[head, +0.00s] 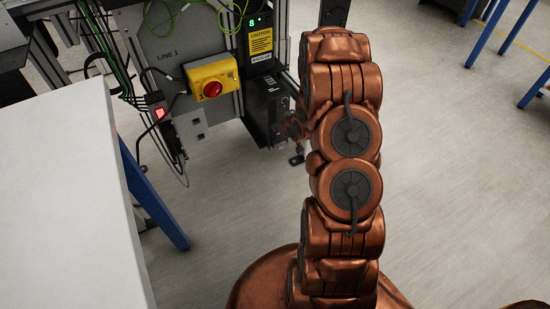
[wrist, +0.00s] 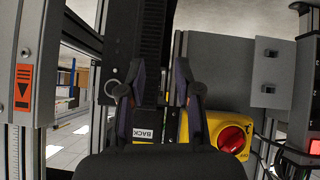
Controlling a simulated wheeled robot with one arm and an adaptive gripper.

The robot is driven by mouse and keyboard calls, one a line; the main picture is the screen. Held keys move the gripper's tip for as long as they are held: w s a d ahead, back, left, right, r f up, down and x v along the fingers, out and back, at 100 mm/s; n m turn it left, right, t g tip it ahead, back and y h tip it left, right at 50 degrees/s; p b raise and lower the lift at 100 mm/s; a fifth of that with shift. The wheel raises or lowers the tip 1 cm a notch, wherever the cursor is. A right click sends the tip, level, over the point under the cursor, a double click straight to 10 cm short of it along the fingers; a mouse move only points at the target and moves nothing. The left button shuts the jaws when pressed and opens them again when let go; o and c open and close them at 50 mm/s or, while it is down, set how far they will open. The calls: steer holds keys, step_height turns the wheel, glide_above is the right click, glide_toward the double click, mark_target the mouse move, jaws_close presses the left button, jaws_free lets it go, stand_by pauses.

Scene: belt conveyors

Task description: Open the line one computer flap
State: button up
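The line one computer is a tall black unit (head: 262,75) at the top centre of the head view, with a green digit, a yellow caution sticker (head: 261,41) and a white label. Its lower black part (head: 266,108) may be the flap; I cannot tell whether it is open. In the wrist view a black ribbed surface (wrist: 155,35) lies ahead of my gripper (wrist: 157,92). The gripper's two fingers are apart, with nothing visible held between them. Contact with the unit cannot be told.
Cables hang nearby. A white table (head: 70,190) stands at left.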

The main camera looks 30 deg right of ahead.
mark_target(279, 142)
step_height(279, 142, down, 18)
steer(key=d+m+t+b, duration=0.15)
steer(key=t+b, duration=0.25)
steer(key=b, duration=0.6)
steer(key=b+x, duration=0.2)
steer(key=x, duration=0.5)
steer(key=shift+w+f, duration=0.2)
steer(key=shift+f, duration=0.2)
jaws_close()
